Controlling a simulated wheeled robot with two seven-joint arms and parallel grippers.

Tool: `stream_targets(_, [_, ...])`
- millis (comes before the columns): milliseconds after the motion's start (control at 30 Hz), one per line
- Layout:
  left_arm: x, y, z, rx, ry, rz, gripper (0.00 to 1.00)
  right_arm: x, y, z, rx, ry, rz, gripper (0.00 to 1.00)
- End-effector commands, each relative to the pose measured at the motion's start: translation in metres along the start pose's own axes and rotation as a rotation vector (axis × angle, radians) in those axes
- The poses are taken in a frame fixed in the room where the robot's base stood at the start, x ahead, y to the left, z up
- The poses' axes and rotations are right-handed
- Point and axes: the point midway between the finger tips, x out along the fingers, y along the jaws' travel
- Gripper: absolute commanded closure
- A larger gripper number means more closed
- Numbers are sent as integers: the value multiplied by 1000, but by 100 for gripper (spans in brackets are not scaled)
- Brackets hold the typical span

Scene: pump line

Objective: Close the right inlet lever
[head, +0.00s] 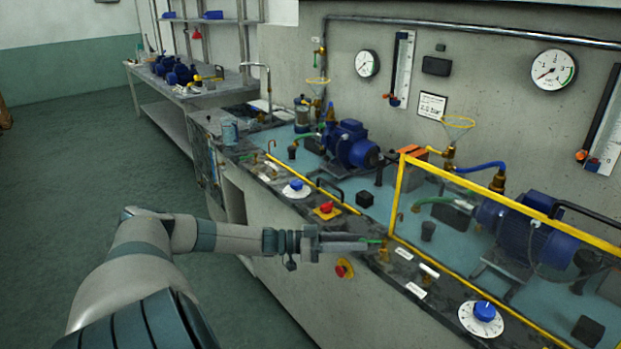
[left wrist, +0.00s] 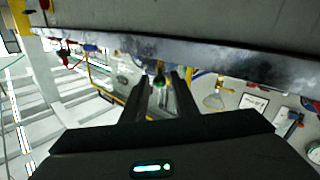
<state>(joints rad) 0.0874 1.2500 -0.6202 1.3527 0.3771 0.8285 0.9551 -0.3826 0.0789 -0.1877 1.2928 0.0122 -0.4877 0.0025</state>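A small lever with a green handle (head: 375,241) sits on a brass valve (head: 384,253) at the front edge of the right pump's bench. My left gripper (head: 368,243) reaches it from the left, with its tips beside the green handle. In the left wrist view, my left gripper (left wrist: 161,84) has its two dark fingers apart, with the green handle end (left wrist: 160,81) between the tips. Whether either finger touches the handle cannot be told. The lever's far part is partly hidden by the gripper. My right gripper is not in view.
A yellow guard frame (head: 396,193) stands just behind the valve, before the right blue pump (head: 528,226). A blue dial (head: 484,311) is to the right on the front strip. A red button (head: 326,207) and a lower red button (head: 341,270) are near my arm.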

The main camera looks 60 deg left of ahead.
Motion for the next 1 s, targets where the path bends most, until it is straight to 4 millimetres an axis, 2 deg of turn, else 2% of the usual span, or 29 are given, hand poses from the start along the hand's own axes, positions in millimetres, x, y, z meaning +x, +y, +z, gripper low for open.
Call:
stream_targets(233, [-38,0,2,0,-5,0,73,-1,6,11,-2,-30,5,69])
stream_targets(700, [-105,-1,1,0,-5,-2,73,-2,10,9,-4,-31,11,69])
stream_targets(1000, [-121,0,0,1,0,0,73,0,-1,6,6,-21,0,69])
